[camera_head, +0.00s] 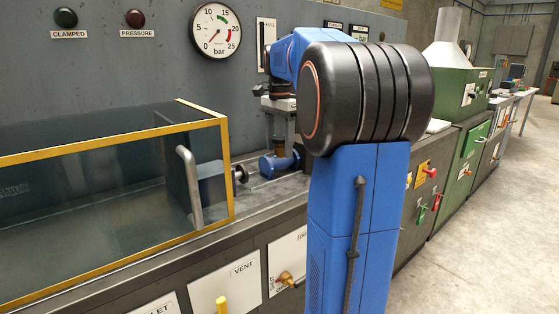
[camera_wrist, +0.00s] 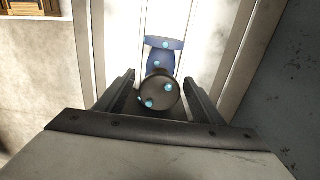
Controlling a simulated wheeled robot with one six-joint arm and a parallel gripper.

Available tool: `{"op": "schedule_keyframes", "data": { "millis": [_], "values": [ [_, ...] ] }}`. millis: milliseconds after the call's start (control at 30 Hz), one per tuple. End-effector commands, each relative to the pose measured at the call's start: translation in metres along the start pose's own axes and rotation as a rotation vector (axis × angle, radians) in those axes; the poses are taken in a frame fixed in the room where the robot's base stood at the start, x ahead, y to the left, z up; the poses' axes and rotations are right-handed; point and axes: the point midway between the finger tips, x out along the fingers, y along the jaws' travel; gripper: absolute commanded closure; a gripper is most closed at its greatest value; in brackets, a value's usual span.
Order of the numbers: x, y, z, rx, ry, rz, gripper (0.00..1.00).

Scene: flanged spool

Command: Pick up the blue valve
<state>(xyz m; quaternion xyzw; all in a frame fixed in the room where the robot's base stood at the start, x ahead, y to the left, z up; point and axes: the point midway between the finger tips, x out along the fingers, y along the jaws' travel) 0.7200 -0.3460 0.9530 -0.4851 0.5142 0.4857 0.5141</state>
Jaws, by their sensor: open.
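The blue valve (camera_head: 278,165) is a flanged spool lying on the grey bench top, to the right of the yellow-framed glass enclosure. In the wrist view the blue valve (camera_wrist: 164,58) shows a blue flange and body, with a round grey end face bearing light-blue dots towards me. My gripper (camera_wrist: 158,80) is open, with one finger on either side of the near end in that picture. I cannot tell whether the fingers touch it. In the head view my arm partly hides the area above and right of the valve.
A glass enclosure with a yellow frame (camera_head: 228,170) and a grey handle (camera_head: 190,185) stands just left of the valve. A grey panel wall with a pressure gauge (camera_head: 215,30) rises behind. A green machine (camera_head: 460,95) stands further right. Open floor (camera_head: 480,230) lies at the right.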

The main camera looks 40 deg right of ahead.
Motion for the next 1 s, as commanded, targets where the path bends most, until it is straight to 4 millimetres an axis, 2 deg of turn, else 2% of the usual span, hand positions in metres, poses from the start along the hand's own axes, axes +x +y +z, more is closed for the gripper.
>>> {"op": "schedule_keyframes", "data": {
  "millis": [100, 200, 467, 700, 733, 1000],
  "values": [
    [0.014, 0.000, 0.000, 0.000, 0.000, 0.001, 0.38],
    [0.021, 0.000, 0.000, 0.000, 0.000, -0.001, 0.38],
    [0.022, 0.000, 0.000, 0.000, 0.000, -0.001, 0.38],
    [0.022, 0.000, 0.000, 0.000, 0.000, -0.001, 0.95],
    [0.022, 0.000, 0.000, 0.000, 0.000, -0.001, 1.00],
    [0.021, 0.000, 0.000, 0.000, 0.001, -0.002, 1.00]
  ]
}}
